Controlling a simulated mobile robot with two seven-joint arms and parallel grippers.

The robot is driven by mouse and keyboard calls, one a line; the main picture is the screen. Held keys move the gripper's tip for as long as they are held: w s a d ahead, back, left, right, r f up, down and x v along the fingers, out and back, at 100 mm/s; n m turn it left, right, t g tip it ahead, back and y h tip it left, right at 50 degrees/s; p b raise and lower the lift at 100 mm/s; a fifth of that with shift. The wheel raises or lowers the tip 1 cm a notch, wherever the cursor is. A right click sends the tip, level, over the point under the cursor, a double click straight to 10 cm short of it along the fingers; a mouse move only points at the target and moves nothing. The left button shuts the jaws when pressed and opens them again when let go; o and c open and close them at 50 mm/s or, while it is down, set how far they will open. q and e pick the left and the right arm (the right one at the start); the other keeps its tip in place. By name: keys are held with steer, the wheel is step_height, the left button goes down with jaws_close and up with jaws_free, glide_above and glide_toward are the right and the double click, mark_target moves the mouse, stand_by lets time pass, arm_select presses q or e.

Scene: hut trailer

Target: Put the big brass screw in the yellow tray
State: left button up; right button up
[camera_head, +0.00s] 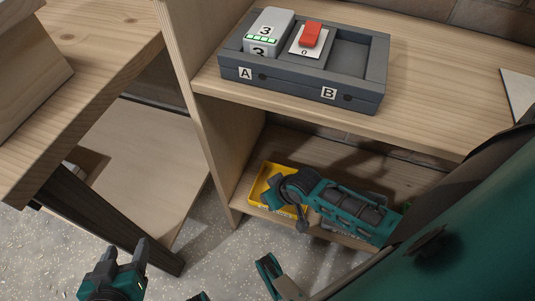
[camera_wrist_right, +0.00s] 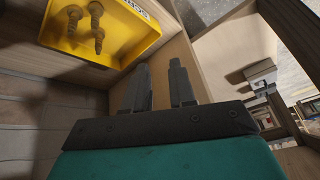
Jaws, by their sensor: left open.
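The yellow tray (camera_head: 258,190) sits on the lower shelf, partly covered by my right arm in the head view. In the right wrist view the tray (camera_wrist_right: 130,40) is at the upper left. Two brass screws lie inside it: a longer-looking one (camera_wrist_right: 97,28) and a shorter-looking one (camera_wrist_right: 72,18). I cannot tell for certain which is the big one. My right gripper (camera_wrist_right: 159,80) is open and empty, beside the tray, its fingers apart in front of a wooden panel. My left gripper (camera_head: 126,252) is open and empty over the floor at the lower left.
A grey case (camera_head: 300,85) marked A and B stands on the upper shelf, holding a white counter block (camera_head: 268,30) and a red switch (camera_head: 311,35). The upright shelf side (camera_head: 205,130) and table leg (camera_head: 110,232) are obstacles. Open speckled floor lies below.

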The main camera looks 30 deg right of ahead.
arm_select(q)
steer(key=shift+w+d+r, duration=0.15)
arm_select(e)
steer(key=s+a+r+t, duration=0.1)
steer(key=a+r+t, duration=0.1)
steer(key=r, duration=0.5)
steer(key=s+a+r+n+t+y, duration=0.1)
steer(key=a+r+t, duration=0.1)
steer(key=r, duration=0.5)
steer(key=shift+s+a+r+n+t, duration=0.25)
steer(key=shift+r+n+t, duration=0.1)
steer(key=shift+t, duration=0.55)
arm_select(q)
steer(key=s+a+r+y+p, duration=0.1)
steer(key=a+r+p, duration=0.2)
steer(key=r+p, duration=0.4)
steer(key=p, duration=0.4)
steer(key=shift+s, duration=0.4)
arm_select(e)
step_height(320, 180, up, 7)
steer(key=s+d, duration=0.1)
steer(key=d, duration=0.1)
steer(key=shift+s+d+h, duration=0.2)
steer(key=shift+d+h, duration=0.2)
arm_select(q)
steer(key=shift+f, duration=0.1)
steer(key=shift+c, duration=0.3)
